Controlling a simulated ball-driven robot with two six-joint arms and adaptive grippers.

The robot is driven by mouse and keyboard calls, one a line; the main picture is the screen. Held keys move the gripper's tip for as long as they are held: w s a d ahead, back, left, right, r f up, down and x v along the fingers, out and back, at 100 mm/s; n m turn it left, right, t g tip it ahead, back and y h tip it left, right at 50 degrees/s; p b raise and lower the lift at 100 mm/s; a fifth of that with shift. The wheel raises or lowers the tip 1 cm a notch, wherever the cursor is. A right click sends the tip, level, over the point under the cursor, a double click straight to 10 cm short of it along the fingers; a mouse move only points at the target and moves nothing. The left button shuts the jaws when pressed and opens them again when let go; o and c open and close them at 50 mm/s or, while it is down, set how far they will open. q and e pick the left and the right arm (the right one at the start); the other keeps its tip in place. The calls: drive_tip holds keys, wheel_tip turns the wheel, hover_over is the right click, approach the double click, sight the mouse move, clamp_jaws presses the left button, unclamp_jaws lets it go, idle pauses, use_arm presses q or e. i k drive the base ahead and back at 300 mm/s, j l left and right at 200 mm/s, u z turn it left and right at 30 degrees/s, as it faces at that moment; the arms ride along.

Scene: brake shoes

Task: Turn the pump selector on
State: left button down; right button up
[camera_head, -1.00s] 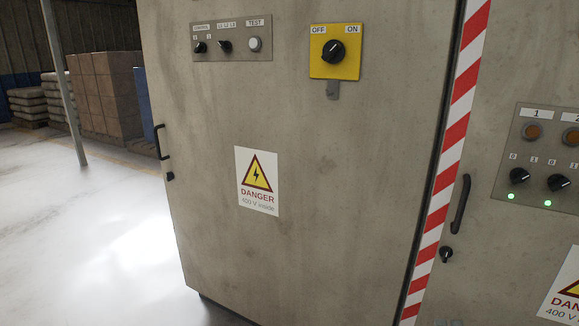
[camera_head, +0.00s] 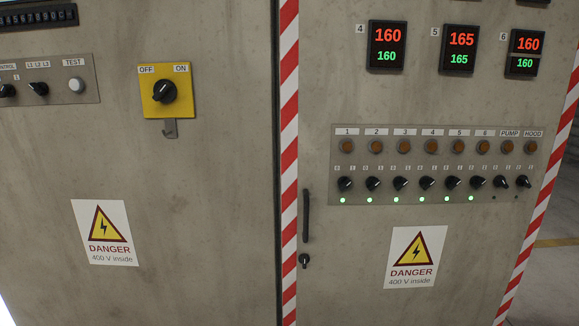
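The pump selector (camera_head: 501,182) is a small black rotary knob on the grey switch panel (camera_head: 337,190) of the right cabinet door. It is second from the right in its row, below the label PUMP and a brown round lamp (camera_head: 507,147). The small indicator below the pump selector is dark. The numbered selectors to its left, such as selector 6 (camera_head: 478,182), have lit green indicators below them. The hood selector (camera_head: 523,181) at the right end also has a dark indicator. Neither of my grippers is in view.
A yellow plate with a black OFF/ON main switch (camera_head: 164,91) is on the left door. Red temperature displays (camera_head: 387,47) are above the panel. A door handle (camera_head: 306,215) and danger sign (camera_head: 415,257) are nearby. Open floor (camera_head: 556,215) shows at the right.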

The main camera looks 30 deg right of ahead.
sight(499, 180)
drive_tip(key=z, duration=1.85)
